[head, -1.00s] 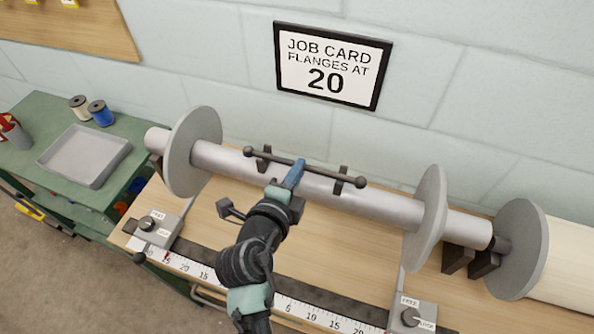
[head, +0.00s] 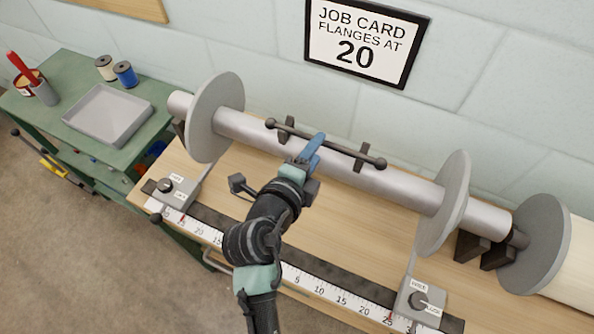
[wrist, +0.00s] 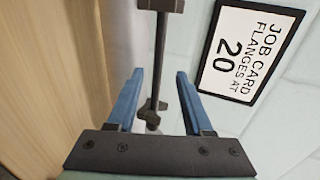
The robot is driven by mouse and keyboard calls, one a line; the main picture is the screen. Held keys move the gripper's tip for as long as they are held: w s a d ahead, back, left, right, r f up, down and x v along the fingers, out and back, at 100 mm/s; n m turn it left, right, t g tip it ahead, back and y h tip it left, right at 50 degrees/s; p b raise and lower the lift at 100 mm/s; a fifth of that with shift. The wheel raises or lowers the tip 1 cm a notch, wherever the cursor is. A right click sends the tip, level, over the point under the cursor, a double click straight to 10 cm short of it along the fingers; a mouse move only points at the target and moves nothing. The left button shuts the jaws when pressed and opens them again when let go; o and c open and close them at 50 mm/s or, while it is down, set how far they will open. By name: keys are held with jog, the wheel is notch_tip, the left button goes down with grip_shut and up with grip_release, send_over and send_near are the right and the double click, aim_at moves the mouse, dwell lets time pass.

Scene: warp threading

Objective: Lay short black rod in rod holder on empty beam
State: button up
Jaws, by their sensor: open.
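The short black rod (head: 340,148) has a ball at each end and lies across the two dark upright holders, a left one (head: 287,128) and a right one (head: 362,158), behind the beam's barrel. The empty beam (head: 385,185) is a bare grey barrel between two round flanges (head: 215,118). My gripper (head: 318,143) is at the middle of the rod, between the holders. In the wrist view its blue fingers (wrist: 160,95) stand apart, with the rod (wrist: 158,60) between them and clear space on both sides. Exact seating in the holders is hard to tell.
A ruler (head: 320,290) with two grey clamp blocks, left (head: 170,190) and right (head: 418,298), runs along the bench front. A green cart (head: 60,130) with a grey tray (head: 108,115) stands left. The job card (head: 365,42) reads 20. Another flanged roll (head: 540,245) stands right.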

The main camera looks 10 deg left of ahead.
jog(key=b+v, duration=0.2)
jog(key=v, duration=0.9)
jog(key=shift+r, duration=0.2)
jog(key=shift+w, duration=0.1)
